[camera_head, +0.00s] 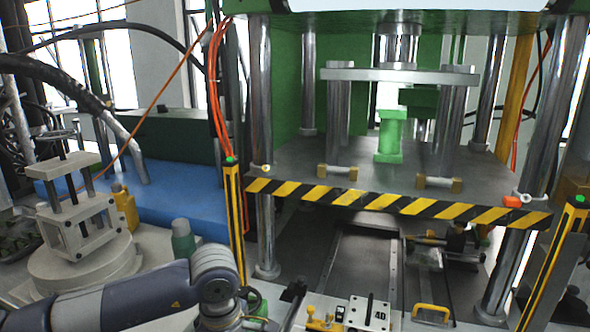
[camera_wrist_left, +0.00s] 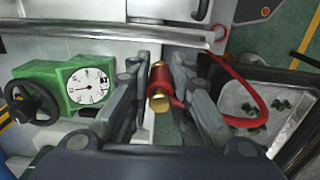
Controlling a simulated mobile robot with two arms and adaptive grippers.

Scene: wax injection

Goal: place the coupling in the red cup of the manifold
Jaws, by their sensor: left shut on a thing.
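In the left wrist view, my left gripper (camera_wrist_left: 160,66) is shut on the coupling (camera_wrist_left: 159,82), a red cylinder with brass-coloured ends held between the two fingers. A red hose (camera_wrist_left: 263,103) loops out to the right of the gripper and passes behind the right finger. It looks joined to the coupling, but the join is hidden. In the head view, my left arm comes in along the bottom left, and its gripper is not clearly seen. I cannot make out the manifold's red cup in either view. My right gripper is in neither view.
A green block with a white dial gauge (camera_wrist_left: 88,84) and a black handwheel (camera_wrist_left: 30,103) stand left of the gripper. A metal bar (camera_wrist_left: 100,38) crosses beyond the fingertips. A tray (camera_wrist_left: 236,100) lies to the right. The press with a striped edge (camera_head: 395,203) stands ahead.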

